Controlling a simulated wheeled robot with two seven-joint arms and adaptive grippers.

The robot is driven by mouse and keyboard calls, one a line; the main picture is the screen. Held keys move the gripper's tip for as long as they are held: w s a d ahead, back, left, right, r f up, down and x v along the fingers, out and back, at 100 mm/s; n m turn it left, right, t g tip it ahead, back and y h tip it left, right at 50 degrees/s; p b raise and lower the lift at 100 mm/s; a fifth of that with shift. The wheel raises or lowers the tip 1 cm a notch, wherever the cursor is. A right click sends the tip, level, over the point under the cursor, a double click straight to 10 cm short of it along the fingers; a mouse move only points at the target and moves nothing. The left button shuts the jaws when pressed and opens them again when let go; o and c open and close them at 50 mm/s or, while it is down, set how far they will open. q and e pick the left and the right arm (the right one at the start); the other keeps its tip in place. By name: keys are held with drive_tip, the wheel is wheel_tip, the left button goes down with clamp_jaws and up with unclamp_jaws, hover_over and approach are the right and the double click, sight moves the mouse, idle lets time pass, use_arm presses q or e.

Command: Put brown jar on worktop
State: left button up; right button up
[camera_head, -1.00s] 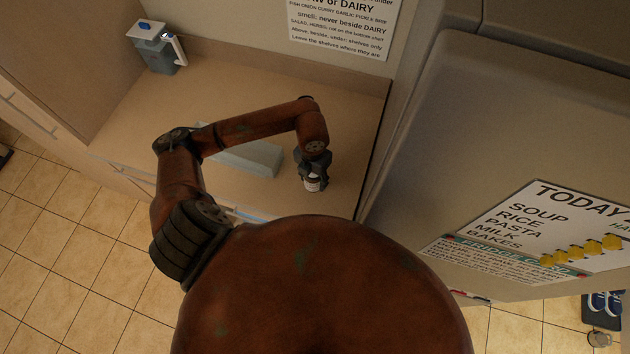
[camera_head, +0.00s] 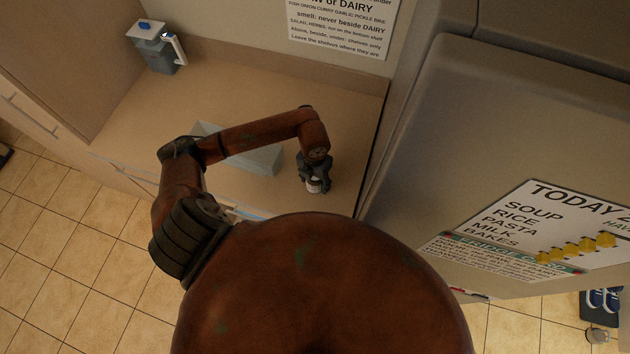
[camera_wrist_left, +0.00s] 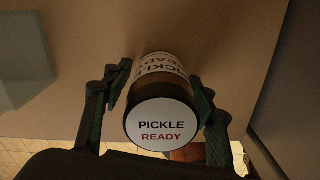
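The brown jar (camera_head: 314,186) is at the right part of the worktop (camera_head: 345,125), beneath my left gripper (camera_head: 314,183). In the left wrist view the jar (camera_wrist_left: 160,66) shows its white lid with the words PICKLE READY facing the camera, and a pale label on its side. Whether the jar's base touches the worktop is hidden. My right gripper is not in view.
A pale blue-grey open tray (camera_head: 265,160) lies on the worktop left of the jar, partly behind my forearm. A tall grey fridge (camera_head: 480,130) borders the right edge.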

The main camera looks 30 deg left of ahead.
use_arm(q)
drive_tip(key=shift+o, duration=0.5)
drive_tip(key=shift+r, duration=0.2)
wheel_tip(320, 180, up, 11)
drive_tip(key=shift+r+b, duration=0.1)
drive_tip(key=shift+b, duration=0.7)
drive_tip(key=shift+r, duration=0.4)
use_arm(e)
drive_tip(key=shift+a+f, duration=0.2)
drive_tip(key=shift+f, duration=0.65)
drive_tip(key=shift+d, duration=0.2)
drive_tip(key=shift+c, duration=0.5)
